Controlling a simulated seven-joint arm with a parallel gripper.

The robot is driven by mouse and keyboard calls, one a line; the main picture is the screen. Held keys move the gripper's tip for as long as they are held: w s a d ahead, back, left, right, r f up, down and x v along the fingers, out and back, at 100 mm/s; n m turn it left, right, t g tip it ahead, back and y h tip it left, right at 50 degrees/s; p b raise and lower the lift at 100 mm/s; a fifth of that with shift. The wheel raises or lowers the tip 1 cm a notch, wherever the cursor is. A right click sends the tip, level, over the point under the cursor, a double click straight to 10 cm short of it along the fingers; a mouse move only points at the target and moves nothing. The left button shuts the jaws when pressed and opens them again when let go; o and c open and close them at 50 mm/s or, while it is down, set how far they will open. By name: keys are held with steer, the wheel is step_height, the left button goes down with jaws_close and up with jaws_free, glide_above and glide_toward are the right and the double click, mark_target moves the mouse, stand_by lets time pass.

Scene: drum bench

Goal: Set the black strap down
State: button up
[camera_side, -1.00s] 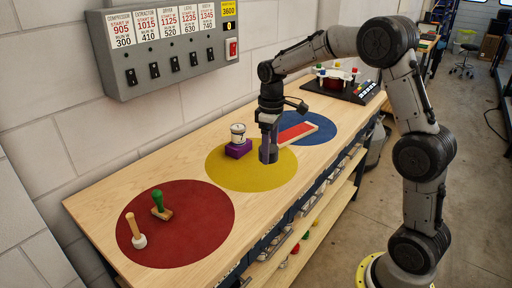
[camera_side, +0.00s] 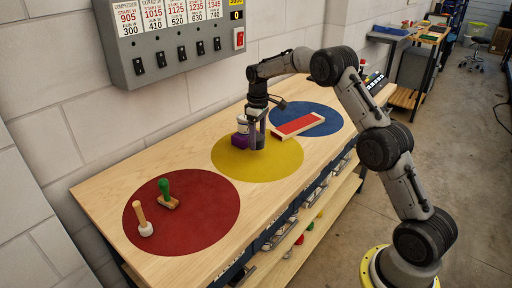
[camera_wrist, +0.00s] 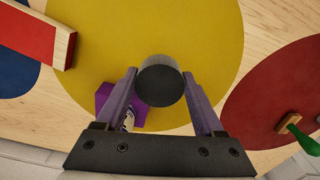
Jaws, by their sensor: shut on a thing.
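The black strap (camera_wrist: 162,82) shows in the wrist view as a dark, rounded piece between my two fingers. My gripper (camera_wrist: 160,92) is shut on it, with the yellow disc (camera_wrist: 190,30) below. In the side view my gripper (camera_side: 256,145) points down over the yellow disc (camera_side: 270,166), just right of a purple block (camera_side: 240,141). The strap is hard to make out there. I cannot tell whether it touches the disc.
A white pot (camera_side: 244,127) is by the purple block. A green-handled stamp (camera_side: 167,195) and a wooden-handled mallet (camera_side: 142,222) are on the red disc (camera_side: 205,225). The disc's front is clear.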

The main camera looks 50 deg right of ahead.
mark_target(256, 155)
steer(key=shift+w+d+f, duration=0.15)
steer(key=shift+w+f, duration=0.4)
steer(key=shift+f, duration=1.65)
steer(key=shift+f, duration=0.1)
steer(key=o, duration=1.4)
steer(key=shift+c, duration=0.2)
